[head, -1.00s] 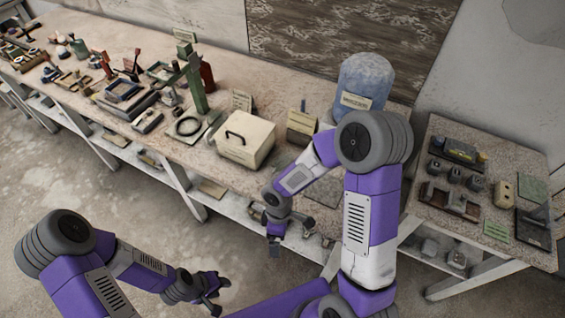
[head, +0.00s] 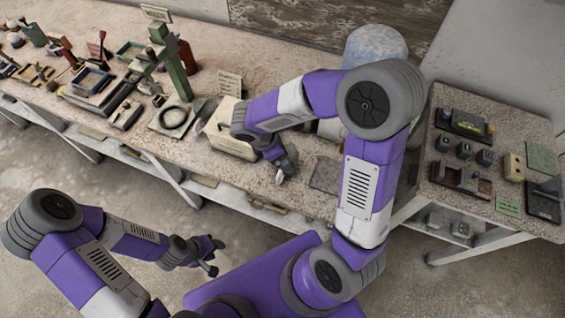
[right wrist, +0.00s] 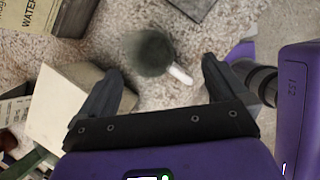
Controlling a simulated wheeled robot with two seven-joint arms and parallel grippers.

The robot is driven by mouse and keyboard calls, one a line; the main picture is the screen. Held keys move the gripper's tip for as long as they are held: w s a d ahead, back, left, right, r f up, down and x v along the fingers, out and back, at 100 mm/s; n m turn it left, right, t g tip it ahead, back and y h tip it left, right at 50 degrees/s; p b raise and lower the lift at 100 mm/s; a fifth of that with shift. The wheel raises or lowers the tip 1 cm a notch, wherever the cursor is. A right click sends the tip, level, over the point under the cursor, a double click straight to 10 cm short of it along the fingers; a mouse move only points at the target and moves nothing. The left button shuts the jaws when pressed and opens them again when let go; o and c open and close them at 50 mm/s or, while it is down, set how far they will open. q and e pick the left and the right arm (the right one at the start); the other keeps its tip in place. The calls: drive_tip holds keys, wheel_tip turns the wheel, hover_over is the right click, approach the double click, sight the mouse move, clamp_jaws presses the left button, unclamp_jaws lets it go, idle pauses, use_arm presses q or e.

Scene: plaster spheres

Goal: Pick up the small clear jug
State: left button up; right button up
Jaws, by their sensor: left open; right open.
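The small clear jug (right wrist: 150,52) stands on the speckled tabletop in the right wrist view, seen from above, with a grey see-through body and a pale handle pointing down and right. My right gripper (right wrist: 162,70) is open, its two fingers on either side below the jug in the picture, with nothing between them. My left gripper (head: 213,257) is open and empty, away from the table, above the floor.
A cream box (head: 222,140) stands close beside my right gripper and also shows in the right wrist view (right wrist: 62,108). A dark flat plate (right wrist: 187,7) lies beyond the jug. A large blue bottle (head: 376,44) stands behind my right arm. A side table (head: 480,205) holds several blocks.

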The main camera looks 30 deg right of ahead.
drive_tip(key=f, duration=0.1)
drive_tip(key=w+f+b, duration=0.1)
drive_tip(key=shift+f, duration=0.3)
drive_tip(key=b+x, duration=0.1)
drive_tip(key=x, duration=0.1)
drive_tip(key=b+x, duration=0.1)
drive_tip(key=x, duration=0.4)
drive_tip(key=shift+w+f+b, duration=0.35)
drive_tip(key=shift+f+b, duration=0.05)
use_arm(q)
drive_tip(key=f, duration=0.2)
drive_tip(key=w+f, duration=0.1)
drive_tip(key=f, duration=0.1)
drive_tip(key=shift+f, duration=0.3)
use_arm(e)
drive_tip(key=shift+c, duration=0.3)
drive_tip(key=c, duration=1)
